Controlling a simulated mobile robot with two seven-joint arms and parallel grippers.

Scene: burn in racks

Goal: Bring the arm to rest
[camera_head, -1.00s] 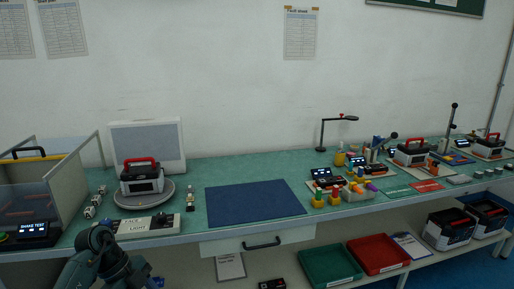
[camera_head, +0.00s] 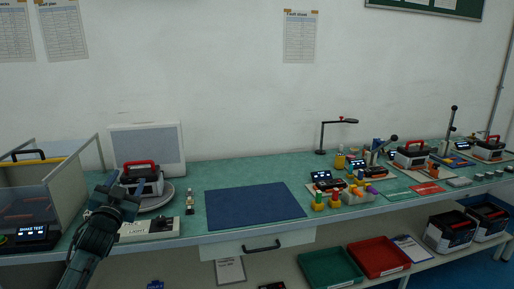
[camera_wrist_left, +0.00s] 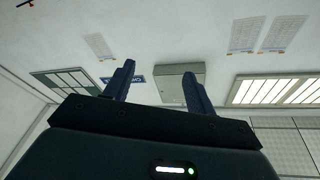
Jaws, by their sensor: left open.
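My left gripper (camera_head: 118,193) is raised at the left of the head view, in front of the round grey turntable (camera_head: 155,202) and the black-and-grey device with a red handle (camera_head: 142,180) on it. In the left wrist view its two fingers (camera_wrist_left: 158,85) stand apart with nothing between them. My right gripper does not show in either view.
A clear-walled shake test box (camera_head: 45,205) stands at the far left. A light switch panel (camera_head: 150,228) and a small figure (camera_head: 190,203) lie near the front edge. The blue mat (camera_head: 255,206) is bare. Green (camera_head: 330,267) and red (camera_head: 378,256) trays sit below.

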